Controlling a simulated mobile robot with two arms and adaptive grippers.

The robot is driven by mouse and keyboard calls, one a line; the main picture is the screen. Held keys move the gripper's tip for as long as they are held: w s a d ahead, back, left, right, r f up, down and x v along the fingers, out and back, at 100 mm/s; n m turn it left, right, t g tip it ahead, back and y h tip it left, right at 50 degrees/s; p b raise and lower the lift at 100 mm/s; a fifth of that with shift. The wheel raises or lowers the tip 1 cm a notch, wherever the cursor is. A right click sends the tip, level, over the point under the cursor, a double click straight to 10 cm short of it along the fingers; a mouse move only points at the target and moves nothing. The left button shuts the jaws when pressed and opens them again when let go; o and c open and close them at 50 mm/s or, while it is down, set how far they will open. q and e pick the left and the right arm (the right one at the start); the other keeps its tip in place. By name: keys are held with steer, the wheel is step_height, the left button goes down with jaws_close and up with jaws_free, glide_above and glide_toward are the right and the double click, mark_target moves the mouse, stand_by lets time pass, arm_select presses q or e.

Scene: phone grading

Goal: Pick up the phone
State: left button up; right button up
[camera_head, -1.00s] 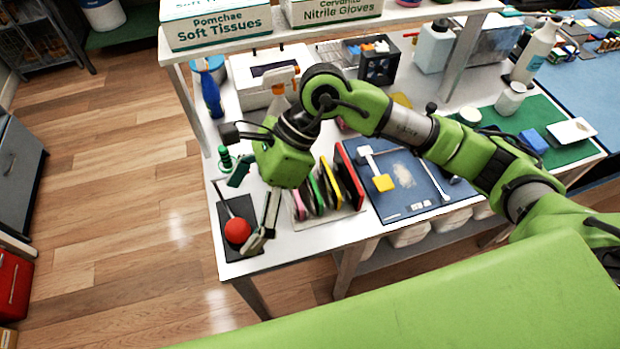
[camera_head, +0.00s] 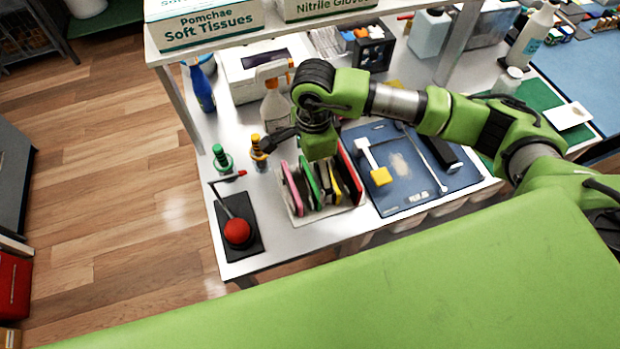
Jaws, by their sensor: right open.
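Several phone-like slabs stand on edge in a pale rack (camera_head: 296,216). They include a pink one (camera_head: 292,187), a green one (camera_head: 309,180) and a red-edged one (camera_head: 350,175), with dark and yellow ones between. I cannot tell which is the task's phone. My right gripper (camera_head: 318,163) hangs over the back of the rack, pointing down. It is open, and its fingertips are mostly hidden or blend in with the slabs, so I cannot tell whether they touch any. My left gripper is not in view.
A blue mat (camera_head: 402,202) with a yellow-ended tool (camera_head: 380,176) lies right of the rack. A red ball on a black stand (camera_head: 237,231) is to the left. Bottles (camera_head: 222,158) stand behind. A shelf with tissue and glove boxes (camera_head: 207,22) overhangs the back.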

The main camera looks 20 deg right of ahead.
mark_target(310, 175)
steer(key=shift+a+f, duration=0.1)
steer(key=shift+f, duration=0.15)
steer(key=f, duration=0.1)
steer(key=f+p, duration=0.2)
steer(key=f, duration=0.1)
steer(key=shift+a+f, duration=0.1)
steer(key=shift+a, duration=0.15)
steer(key=shift+w+f, duration=0.1)
steer(key=shift+f, duration=0.25)
steer(key=c, duration=0.9)
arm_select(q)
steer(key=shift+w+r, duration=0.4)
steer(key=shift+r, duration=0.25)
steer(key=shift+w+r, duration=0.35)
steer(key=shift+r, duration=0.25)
arm_select(e)
steer(key=shift+r, duration=0.1)
